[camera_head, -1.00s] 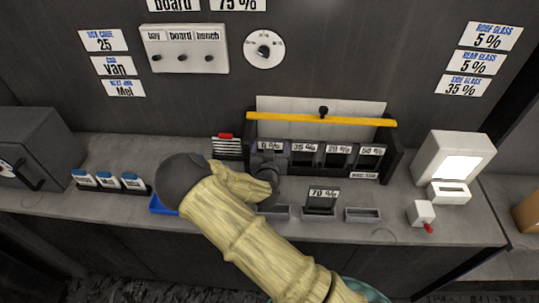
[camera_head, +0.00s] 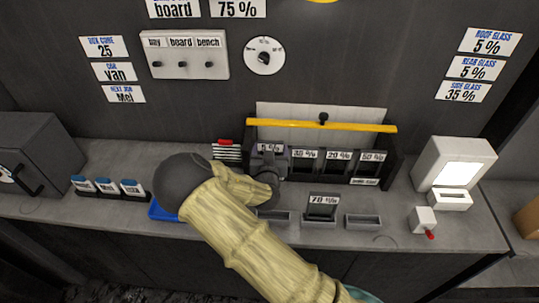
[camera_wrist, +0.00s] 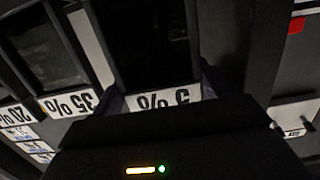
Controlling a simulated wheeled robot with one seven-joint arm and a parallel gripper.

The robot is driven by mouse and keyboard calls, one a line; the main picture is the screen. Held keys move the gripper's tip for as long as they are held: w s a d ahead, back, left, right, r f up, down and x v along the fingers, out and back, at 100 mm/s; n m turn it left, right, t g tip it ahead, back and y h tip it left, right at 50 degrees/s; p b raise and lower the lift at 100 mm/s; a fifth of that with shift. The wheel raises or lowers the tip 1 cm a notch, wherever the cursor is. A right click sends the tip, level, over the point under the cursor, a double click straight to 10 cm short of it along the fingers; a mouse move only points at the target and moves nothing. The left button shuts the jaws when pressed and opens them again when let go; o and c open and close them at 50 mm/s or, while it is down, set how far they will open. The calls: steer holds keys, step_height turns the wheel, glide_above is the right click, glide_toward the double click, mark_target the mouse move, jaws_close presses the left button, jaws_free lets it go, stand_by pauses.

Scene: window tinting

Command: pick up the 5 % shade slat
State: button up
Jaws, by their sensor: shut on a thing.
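The 5 % shade slat is a dark panel with a white label (camera_head: 270,147) at the left end of the slat rack in the head view. It also shows in the wrist view as a dark pane (camera_wrist: 150,40) with its "5 %" label upside down. My gripper (camera_head: 268,165) is at the front of this slat, shut on it just below the label. The slat still stands in line with the rack; its lower part is hidden by my gripper. In the wrist view the dark gripper body covers the lower middle.
The 35 % slat (camera_wrist: 70,103) is close beside the held one. The 20 % (camera_head: 339,155) and 50 % slats (camera_head: 373,157) stand further right. A yellow bar (camera_head: 340,125) runs above the rack. A 70 % slat (camera_head: 322,207) stands in front, between empty grey holders.

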step_height(320, 180, up, 8)
steer(key=shift+r+b, duration=0.15)
steer(key=shift+b, duration=0.6)
